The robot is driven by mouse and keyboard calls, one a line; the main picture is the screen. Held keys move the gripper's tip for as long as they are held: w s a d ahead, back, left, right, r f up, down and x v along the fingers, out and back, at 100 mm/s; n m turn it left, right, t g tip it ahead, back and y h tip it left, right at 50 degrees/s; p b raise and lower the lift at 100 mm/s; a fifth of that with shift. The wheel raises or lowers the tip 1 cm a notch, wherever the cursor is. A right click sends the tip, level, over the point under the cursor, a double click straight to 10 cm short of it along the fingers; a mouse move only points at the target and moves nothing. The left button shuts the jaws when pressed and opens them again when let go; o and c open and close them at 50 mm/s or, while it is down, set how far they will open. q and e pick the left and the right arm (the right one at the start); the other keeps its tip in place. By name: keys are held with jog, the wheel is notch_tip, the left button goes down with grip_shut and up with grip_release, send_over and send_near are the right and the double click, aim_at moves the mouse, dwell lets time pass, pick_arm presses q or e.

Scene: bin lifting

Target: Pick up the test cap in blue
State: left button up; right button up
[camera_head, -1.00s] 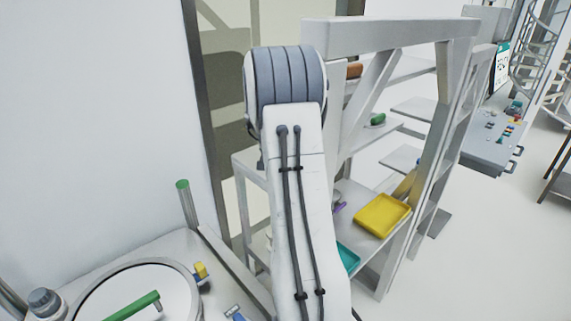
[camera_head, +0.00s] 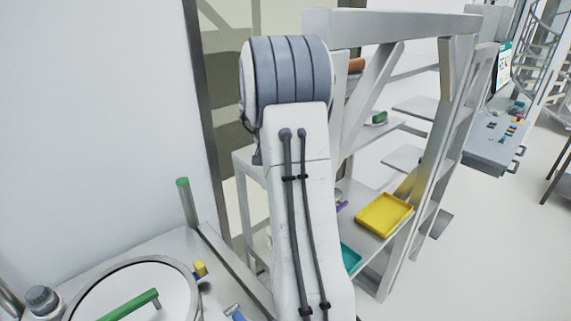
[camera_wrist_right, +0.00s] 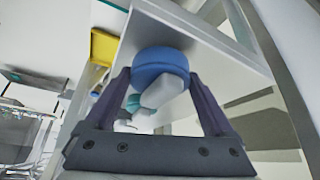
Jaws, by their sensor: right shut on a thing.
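The blue test cap (camera_wrist_right: 160,62) is in the right wrist view, a round blue disc with a pale grey-white part below it. My right gripper (camera_wrist_right: 158,80) is shut on it, with one dark finger on each side of the cap. A white shelf panel lies behind the cap in that view. In the head view one white arm of mine fills the middle and hides its gripper and the cap. My left gripper is not in view.
A grey shelf rack (camera_head: 398,25) stands behind the arm, with a yellow tray (camera_head: 384,214) and a teal tray (camera_head: 350,258) on a lower shelf. A bench at lower left carries a round vessel with a green handle (camera_head: 130,305). Open floor lies at right.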

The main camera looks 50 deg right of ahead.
jog(key=s+a+b, duration=0.4)
jog(key=a+b, duration=0.2)
jog(key=a, duration=0.9)
jog(key=shift+s, duration=0.15)
notch_tip(320, 180, up, 6)
jog(key=p, duration=0.8)
jog(key=shift+p, duration=0.35)
jog(key=shift+f, duration=0.1)
